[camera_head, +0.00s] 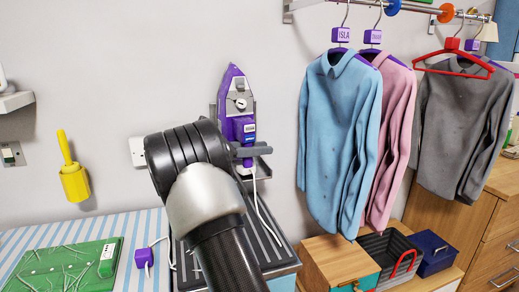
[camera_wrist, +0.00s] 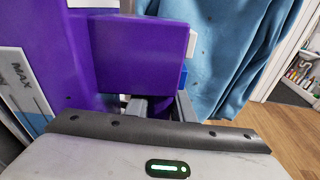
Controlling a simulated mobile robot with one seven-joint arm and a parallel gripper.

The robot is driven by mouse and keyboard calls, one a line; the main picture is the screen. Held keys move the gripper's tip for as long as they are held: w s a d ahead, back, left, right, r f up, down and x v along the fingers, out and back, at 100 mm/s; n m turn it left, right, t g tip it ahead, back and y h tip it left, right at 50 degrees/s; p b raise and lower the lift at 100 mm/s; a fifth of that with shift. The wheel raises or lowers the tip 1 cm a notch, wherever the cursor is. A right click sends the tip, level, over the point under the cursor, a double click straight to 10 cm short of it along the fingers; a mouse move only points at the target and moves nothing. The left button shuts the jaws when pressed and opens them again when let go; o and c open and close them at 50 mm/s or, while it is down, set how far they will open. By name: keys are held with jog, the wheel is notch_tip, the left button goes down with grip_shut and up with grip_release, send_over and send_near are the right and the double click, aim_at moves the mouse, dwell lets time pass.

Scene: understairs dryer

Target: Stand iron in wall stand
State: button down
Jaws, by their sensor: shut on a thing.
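The purple iron (camera_head: 233,92) is upright with its tip up, in front of the grey wall stand (camera_head: 213,112) on the wall. Whether its heel rests on the stand's lower ledge cannot be told, as my arm hides part of it. In the wrist view the iron's purple body (camera_wrist: 135,52) fills the upper left, very close. My gripper (camera_wrist: 160,108) is shut on the iron; its fingertips are mostly hidden by the purple body. A white cord (camera_head: 258,200) hangs below the iron.
A striped board (camera_head: 122,232) with a green cloth (camera_head: 62,268) and a purple block (camera_head: 144,257) lies lower left. A blue shirt (camera_head: 339,140) hangs close to the right of the stand. A yellow holder (camera_head: 74,184) is on the wall at left. A wooden box (camera_head: 340,262) sits lower right.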

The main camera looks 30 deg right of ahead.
jog(key=shift+f+b, duration=0.4)
jog(key=shift+b, duration=0.1)
